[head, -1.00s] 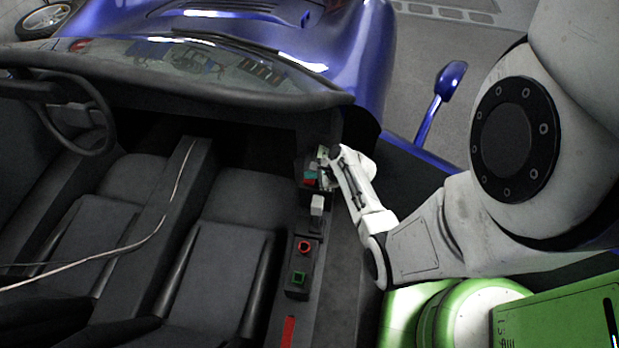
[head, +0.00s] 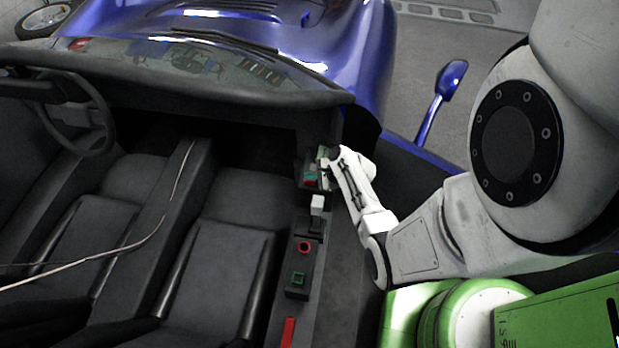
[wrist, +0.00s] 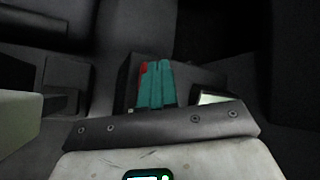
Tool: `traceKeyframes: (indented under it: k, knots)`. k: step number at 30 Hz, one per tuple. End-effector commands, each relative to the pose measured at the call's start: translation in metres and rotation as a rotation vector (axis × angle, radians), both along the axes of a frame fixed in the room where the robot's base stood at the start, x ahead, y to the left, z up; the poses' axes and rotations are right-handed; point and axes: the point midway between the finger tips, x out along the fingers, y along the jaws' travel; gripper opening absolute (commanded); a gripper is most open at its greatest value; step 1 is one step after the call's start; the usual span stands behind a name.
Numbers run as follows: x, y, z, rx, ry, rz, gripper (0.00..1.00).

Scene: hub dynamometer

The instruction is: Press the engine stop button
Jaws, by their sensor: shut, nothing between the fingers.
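My gripper (head: 313,175) is at a dark control box (head: 306,185) at the front end of the console beside the passenger seat. In the wrist view, its teal fingers (wrist: 155,84) are together with nothing between them. A red part (wrist: 144,68), probably a button on that box, shows right at the left side of the fingertips. The fingers hide most of it, and I cannot tell whether they touch it or whether it is pushed in. Nearer on the console are a red ring-shaped button (head: 304,247) and a green square button (head: 298,279). No label is readable.
A pale lever block (head: 317,205) stands on the console just behind my gripper. A red strip (head: 288,332) lies at the console's near end. The windscreen (head: 200,70) and passenger seat (head: 215,255) are to the left. The blue mirror (head: 453,78) sticks out at right.

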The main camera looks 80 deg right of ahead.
Motion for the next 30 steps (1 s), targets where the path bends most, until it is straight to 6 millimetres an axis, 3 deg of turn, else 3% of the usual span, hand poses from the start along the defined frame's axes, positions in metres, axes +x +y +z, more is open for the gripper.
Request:
traceKeyframes:
  k: [30]
  knots:
    - [0.000,0.000,0.010,0.000,0.000,0.000,0.00]
